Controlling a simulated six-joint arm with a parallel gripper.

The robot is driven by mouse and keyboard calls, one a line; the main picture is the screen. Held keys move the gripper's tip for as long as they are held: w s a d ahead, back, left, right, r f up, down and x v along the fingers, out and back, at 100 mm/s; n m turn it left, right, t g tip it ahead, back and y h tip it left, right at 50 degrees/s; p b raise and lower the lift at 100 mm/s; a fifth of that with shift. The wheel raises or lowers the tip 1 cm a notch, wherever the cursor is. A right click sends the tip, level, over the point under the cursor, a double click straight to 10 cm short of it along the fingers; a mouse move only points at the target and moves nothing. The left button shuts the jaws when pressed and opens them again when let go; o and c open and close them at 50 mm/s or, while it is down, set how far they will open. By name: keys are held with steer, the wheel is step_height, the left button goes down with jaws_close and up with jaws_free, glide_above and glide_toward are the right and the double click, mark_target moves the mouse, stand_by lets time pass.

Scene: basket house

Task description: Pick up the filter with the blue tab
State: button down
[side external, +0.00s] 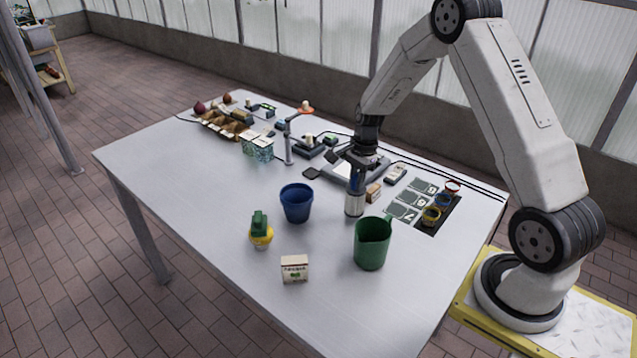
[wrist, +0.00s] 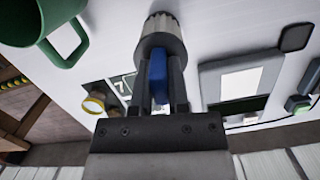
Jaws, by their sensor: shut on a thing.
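The filter (side external: 354,206) is a pale, ribbed cylinder with a blue tab on top. It is upright under my gripper (side external: 357,184) in the side view, at the middle right of the table. I cannot tell whether its base touches the table. In the wrist view the filter (wrist: 161,38) is at the top centre, and its blue tab (wrist: 157,75) sits between the two fingers of my gripper (wrist: 161,80). My gripper is shut on the blue tab. The fingers hide part of the tab's sides.
A green jug (side external: 371,245) stands close in front of the filter, and a blue pot (side external: 297,203) to its left. A small carton (side external: 295,269) and a yellow-green bottle (side external: 260,232) are nearer the front. Numbered cards (side external: 402,212) and small coloured pots (side external: 431,216) lie right. The table's left front is clear.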

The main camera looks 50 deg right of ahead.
steer(key=s+a+r, duration=0.2)
steer(key=s+r, duration=0.3)
steer(key=s, duration=0.1)
steer(key=s+a+r, duration=0.2)
steer(key=s+r, duration=0.4)
steer(key=s, duration=0.1)
steer(key=shift+s+a, duration=0.15)
steer(key=shift+a, duration=0.1)
steer(key=shift+r, duration=0.1)
stand_by(0.5)
